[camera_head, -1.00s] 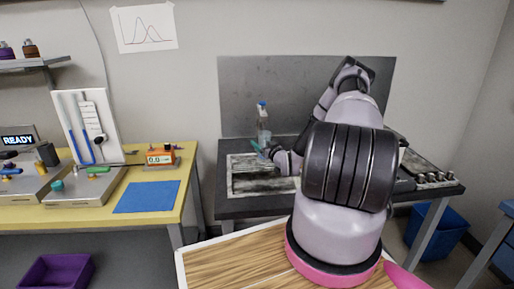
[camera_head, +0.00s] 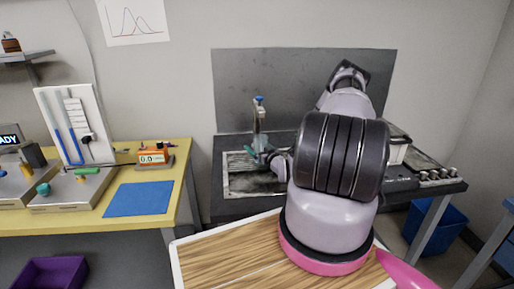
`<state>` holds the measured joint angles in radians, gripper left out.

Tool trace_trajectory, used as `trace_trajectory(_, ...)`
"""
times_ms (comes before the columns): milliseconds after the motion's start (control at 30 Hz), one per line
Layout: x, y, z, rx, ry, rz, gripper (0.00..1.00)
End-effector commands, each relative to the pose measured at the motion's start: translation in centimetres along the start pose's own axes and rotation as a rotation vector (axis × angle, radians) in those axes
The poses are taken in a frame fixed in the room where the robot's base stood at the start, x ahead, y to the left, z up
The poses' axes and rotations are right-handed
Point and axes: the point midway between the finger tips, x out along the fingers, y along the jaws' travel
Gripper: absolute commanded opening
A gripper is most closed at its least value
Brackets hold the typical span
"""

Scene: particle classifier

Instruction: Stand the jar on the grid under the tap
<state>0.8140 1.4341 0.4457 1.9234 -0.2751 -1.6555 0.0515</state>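The tap (camera_head: 258,122), a grey post with a blue top, stands at the back of the dark bench against the grey panel. Below it is a pale-framed rectangular area (camera_head: 229,187) with a dark, mottled middle, which looks like the grid. My gripper (camera_head: 265,157) is low over the back of this area, just in front of the tap. A small teal piece shows at its end; I cannot tell whether it is part of the gripper or of the jar. I cannot make out the jar clearly. The fingers are too small and covered to read.
My arm covers the middle of the dark bench. Knobs (camera_head: 438,175) line its right side. At left is a yellow table (camera_head: 90,217) with a blue mat (camera_head: 139,198) and an orange meter (camera_head: 152,157). A wooden top (camera_head: 235,255) is in front.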

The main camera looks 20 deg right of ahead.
Motion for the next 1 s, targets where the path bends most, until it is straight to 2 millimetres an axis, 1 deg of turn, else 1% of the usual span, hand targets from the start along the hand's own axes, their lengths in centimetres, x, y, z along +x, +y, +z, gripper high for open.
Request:
trace_trajectory(167,0.0,0.0,-0.4,-0.001,0.0,0.0,1.0)
trace_trajectory(267,-1.2,0.1,-0.3,0.001,-0.001,0.002,1.0)
trace_trajectory(500,-5.3,0.0,-0.3,0.003,-0.002,0.001,1.0)
trace_trajectory(633,-6.9,0.0,-0.2,0.003,-0.002,0.001,1.0)
trace_trajectory(767,-7.5,0.0,-0.3,0.001,-0.001,0.0,1.0)
trace_trajectory(1000,-7.5,0.0,-0.3,0.001,-0.001,0.0,1.0)
